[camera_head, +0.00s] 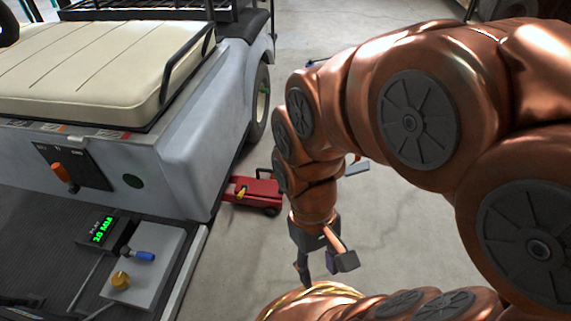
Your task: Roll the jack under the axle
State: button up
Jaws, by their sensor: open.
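A red floor jack (262,192) sits low on the floor beside the cart (190,140), with its left part close to the cart's lower edge. A small yellow part shows on the jack. The axle is hidden under the cart body; a rear wheel (259,104) shows behind the jack. My gripper (318,277) hangs pointing down, open and empty, to the right of and nearer than the jack. It is apart from the jack in the picture. My copper-coloured arm comes in from the right, close beside the jack's right end.
The cart has a cream seat (90,65) and a dark floor mat. A grey plate (150,265) with a blue-handled tool (140,256) and a brass knob (121,280) lies beside a box with a green display (103,232). Concrete floor lies open around the jack's right side.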

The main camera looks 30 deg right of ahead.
aim_at(262, 193)
jog(key=z, duration=0.05)
jog(key=i, duration=0.95)
jog(key=u, duration=0.7)
